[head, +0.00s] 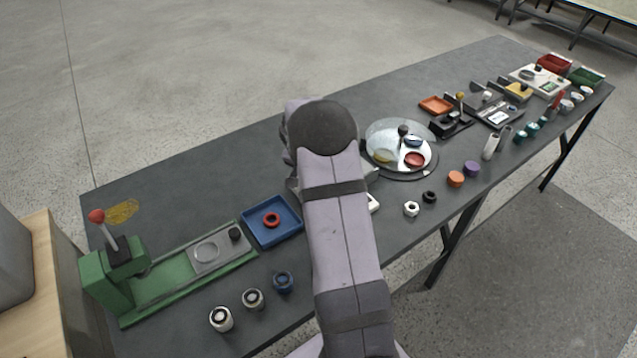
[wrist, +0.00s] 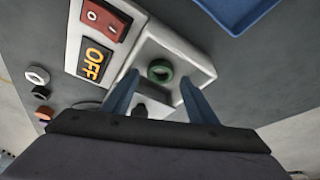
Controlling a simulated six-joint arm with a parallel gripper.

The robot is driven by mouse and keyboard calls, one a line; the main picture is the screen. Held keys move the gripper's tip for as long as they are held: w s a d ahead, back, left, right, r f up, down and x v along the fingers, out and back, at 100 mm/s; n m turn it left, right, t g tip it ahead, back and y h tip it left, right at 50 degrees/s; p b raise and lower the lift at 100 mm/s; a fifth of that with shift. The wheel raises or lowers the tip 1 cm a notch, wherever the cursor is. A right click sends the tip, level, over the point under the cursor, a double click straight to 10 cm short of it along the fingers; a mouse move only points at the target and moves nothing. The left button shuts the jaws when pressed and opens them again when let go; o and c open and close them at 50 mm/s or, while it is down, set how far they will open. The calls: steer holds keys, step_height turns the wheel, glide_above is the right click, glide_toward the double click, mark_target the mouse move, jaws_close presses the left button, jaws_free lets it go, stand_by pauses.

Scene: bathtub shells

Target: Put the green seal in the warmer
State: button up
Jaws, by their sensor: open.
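The green seal (wrist: 160,71) is a small thick ring. In the wrist view it lies in the square recess of a white device, which looks like the warmer (wrist: 206,69). The warmer has a display reading OFF and a red rocker switch. My gripper (wrist: 158,82) is open, with one finger on each side of the seal and apart from it in the picture. I cannot tell how high the fingertips are above the recess. In the head view my arm hides the gripper, the seal and most of the warmer; only a white edge (head: 374,204) shows.
A blue tray (head: 258,237) with a red ring (head: 271,220) lies left of my arm, beyond it a green lever press (head: 110,285). Several small cylinders line the front edge. A round domed plate (head: 431,168) and white and black rings (head: 411,209) are to the right.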

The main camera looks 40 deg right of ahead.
steer(key=b+v, duration=0.1)
steer(key=v, duration=0.9)
steer(key=shift+r+b, duration=0.2)
steer(key=shift+b, duration=0.1)
steer(key=shift+s+a, duration=0.1)
steer(key=shift+a, duration=0.1)
steer(key=s+a+f+n+g+y, duration=0.1)
steer(key=s+a+f+n+y, duration=0.1)
steer(key=s+a+n, duration=0.4)
steer(key=s+a+f+n+g+y, duration=0.1)
steer(key=s+a+n, duration=0.5)
steer(key=s+a, duration=1)
step_height(320, 180, down, 2)
steer(key=shift+s+a+f+n+y, duration=0.15)
steer(key=shift+s+a+n+y, duration=0.25)
steer(key=shift+s, duration=0.45)
steer(key=shift+d, duration=0.1)
step_height(320, 180, up, 3)
steer(key=p, duration=0.2)
steer(key=shift+f+p, duration=0.2)
steer(key=shift+p, duration=0.15)
